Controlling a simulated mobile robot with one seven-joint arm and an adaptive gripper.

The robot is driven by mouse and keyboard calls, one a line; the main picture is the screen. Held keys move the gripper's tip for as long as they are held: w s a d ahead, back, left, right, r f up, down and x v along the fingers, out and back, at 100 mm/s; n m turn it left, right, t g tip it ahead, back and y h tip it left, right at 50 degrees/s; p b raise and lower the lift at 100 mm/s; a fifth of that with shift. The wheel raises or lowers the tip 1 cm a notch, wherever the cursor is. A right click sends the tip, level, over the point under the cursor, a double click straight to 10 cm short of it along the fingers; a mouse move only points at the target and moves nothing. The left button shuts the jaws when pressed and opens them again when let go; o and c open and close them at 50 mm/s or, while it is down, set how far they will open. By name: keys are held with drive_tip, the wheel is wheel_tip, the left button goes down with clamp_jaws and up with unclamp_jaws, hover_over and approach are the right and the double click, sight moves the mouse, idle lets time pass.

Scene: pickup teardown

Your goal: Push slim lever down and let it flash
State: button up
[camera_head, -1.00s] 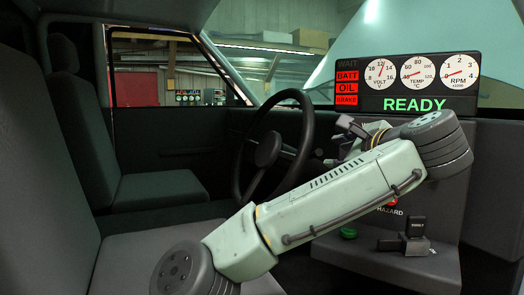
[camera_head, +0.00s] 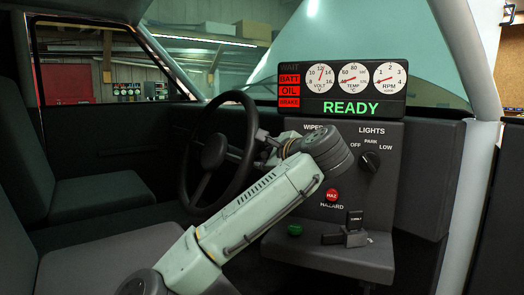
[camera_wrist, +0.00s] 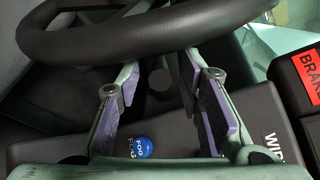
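My gripper (camera_wrist: 160,76) is open in the wrist view, its two purple-padded fingers spread apart just below the rim of the black steering wheel (camera_wrist: 150,30). Dark shapes, one with a rounded end, show between and beyond the fingertips. I cannot tell which of them, if any, is the slim lever. In the head view my arm reaches to the right side of the steering wheel (camera_head: 247,118), and my wrist hides much of the column there. The display (camera_head: 350,108) reads READY in green, with BATT, OIL and BRAKE lit red.
A blue FOG button (camera_wrist: 142,147) lies near the gripper. The dash panel carries a lights knob (camera_head: 370,161), a red hazard button (camera_head: 332,195), a green button (camera_head: 295,230) and a black lever block (camera_head: 350,236). Seats (camera_head: 40,190) fill the left side.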

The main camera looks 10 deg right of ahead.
drive_tip(key=shift+x, duration=0.85)
drive_tip(key=shift+c, duration=0.3)
clamp_jaws()
